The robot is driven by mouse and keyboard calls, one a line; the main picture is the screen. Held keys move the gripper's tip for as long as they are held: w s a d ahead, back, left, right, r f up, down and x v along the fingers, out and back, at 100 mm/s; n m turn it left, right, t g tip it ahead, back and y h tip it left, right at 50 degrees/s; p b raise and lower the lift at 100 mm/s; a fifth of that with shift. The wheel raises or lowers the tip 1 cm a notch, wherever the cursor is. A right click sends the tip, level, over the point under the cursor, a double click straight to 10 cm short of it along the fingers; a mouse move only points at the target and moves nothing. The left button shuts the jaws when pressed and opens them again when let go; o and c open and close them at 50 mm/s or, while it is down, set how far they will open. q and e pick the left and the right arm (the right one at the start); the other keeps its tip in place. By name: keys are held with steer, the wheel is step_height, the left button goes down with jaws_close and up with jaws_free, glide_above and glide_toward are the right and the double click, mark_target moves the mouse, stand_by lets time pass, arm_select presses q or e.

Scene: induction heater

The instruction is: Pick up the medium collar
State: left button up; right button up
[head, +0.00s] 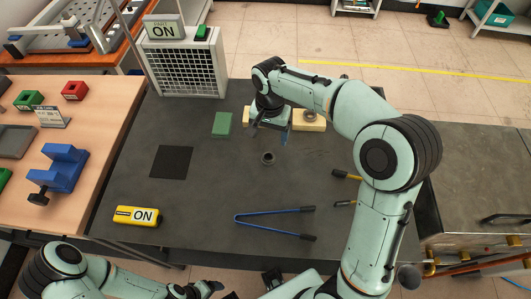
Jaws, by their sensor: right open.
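A small dark ring-shaped collar (268,158) sits on the dark grey table (215,180), near its middle. Another ring (309,115) sits on a pale wooden block (318,125) farther back. I cannot tell from size alone which is the medium collar. My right gripper (271,135) points down just behind the ring on the bare table, apart from it. It is open and appears empty. It hides part of the wooden block. My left gripper (208,289) is low at the front edge; its jaws are too small to read.
A white grilled unit (185,65) stands at the back left. A blue vise (60,168) is on the wooden bench.

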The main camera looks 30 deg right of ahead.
mark_target(269, 159)
step_height(269, 159, down, 10)
steer(key=shift+s+f, duration=0.1)
steer(key=shift+f, duration=0.1)
steer(key=c, duration=1.2)
